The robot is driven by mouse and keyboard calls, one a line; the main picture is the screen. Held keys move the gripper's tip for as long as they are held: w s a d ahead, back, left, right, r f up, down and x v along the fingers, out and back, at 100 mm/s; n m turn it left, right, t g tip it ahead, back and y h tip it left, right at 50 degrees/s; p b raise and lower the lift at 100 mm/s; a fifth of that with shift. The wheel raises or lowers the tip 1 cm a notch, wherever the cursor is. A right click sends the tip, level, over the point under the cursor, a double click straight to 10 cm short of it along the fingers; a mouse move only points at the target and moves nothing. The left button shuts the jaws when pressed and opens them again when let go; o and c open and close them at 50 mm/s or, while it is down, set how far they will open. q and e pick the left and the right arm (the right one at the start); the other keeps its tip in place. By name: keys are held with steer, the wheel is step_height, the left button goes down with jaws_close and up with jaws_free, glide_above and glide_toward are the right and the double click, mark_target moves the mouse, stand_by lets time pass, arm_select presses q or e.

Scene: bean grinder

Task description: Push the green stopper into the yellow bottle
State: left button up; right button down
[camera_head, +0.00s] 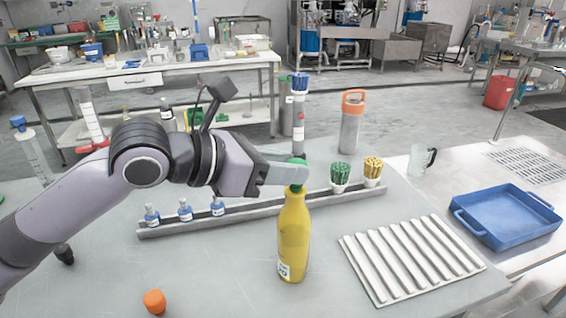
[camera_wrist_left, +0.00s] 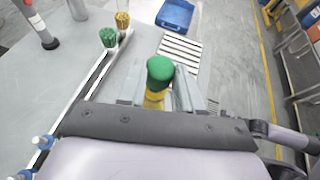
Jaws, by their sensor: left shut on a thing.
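The yellow bottle (camera_head: 294,238) stands upright on the grey table, with a white label low on its front. The green stopper (camera_head: 297,162) is at the top of the bottle's neck; it also shows in the left wrist view (camera_wrist_left: 160,71), with yellow (camera_wrist_left: 154,98) just below it. My left gripper (camera_head: 298,175) is level with the bottle's mouth, its fingers shut around the stopper and neck area. How deep the stopper sits in the mouth is hidden by the fingers. My right gripper is not in view.
An orange cap (camera_head: 154,301) lies front left. The table before the bottle is clear.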

arm_select(q)
steer(key=shift+f+b, duration=0.3)
steer(key=shift+f, duration=0.3)
steer(key=shift+f+b, duration=0.3)
steer(key=shift+f, duration=0.3)
steer(key=o, duration=1.1)
steer(key=v, duration=0.7)
steer(key=shift+b, duration=0.3)
steer(key=shift+s+a, duration=0.1)
